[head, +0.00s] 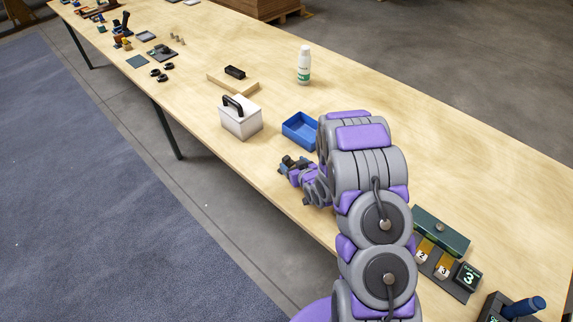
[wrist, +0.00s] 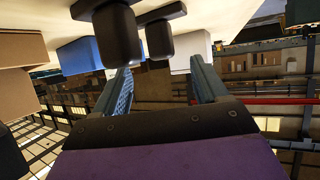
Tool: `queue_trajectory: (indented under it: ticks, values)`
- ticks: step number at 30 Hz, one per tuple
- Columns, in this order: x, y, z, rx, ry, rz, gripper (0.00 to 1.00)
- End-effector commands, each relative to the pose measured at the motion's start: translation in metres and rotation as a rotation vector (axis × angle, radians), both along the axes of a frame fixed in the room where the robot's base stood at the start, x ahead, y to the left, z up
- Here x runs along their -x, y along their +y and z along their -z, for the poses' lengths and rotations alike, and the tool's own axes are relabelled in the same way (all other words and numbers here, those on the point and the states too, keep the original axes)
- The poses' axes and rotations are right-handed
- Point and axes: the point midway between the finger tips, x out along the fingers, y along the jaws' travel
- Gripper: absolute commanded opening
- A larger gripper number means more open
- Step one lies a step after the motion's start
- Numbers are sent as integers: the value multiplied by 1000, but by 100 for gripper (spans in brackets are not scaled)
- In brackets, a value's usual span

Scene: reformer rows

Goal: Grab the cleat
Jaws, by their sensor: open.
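In the wrist view the picture is turned over, with the table top along its upper edge. A black two-lobed piece (wrist: 115,35), which I take for the cleat, reaches down from there close to the fingertips. My gripper (wrist: 164,78) is open, its two blue-grey ribbed fingers apart with nothing clamped. The cleat's lobes lie at and above the left finger's tip in the picture; I cannot tell whether they touch. In the head view my gripper (head: 290,170) is low at the table's near edge, left of my arm. Small dark shapes there blend with the fingers, so the cleat is unclear.
A blue tray (head: 287,132) stands just behind my gripper. A white box (head: 240,128) with a black handle is to its left. A white bottle (head: 304,72) and a wooden piece (head: 244,91) stand farther back. A numbered panel (head: 456,284) is right of my arm.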

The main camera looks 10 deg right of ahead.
Motion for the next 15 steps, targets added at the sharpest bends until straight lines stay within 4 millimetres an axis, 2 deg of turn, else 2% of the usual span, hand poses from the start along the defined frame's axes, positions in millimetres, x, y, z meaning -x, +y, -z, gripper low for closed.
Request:
queue_trajectory:
  ticks: [7, 15]
  values:
    - [-31, 10, 14, -2, -1, 0, 73]
    - [-38, 11, 15, 0, 0, 1, 73]
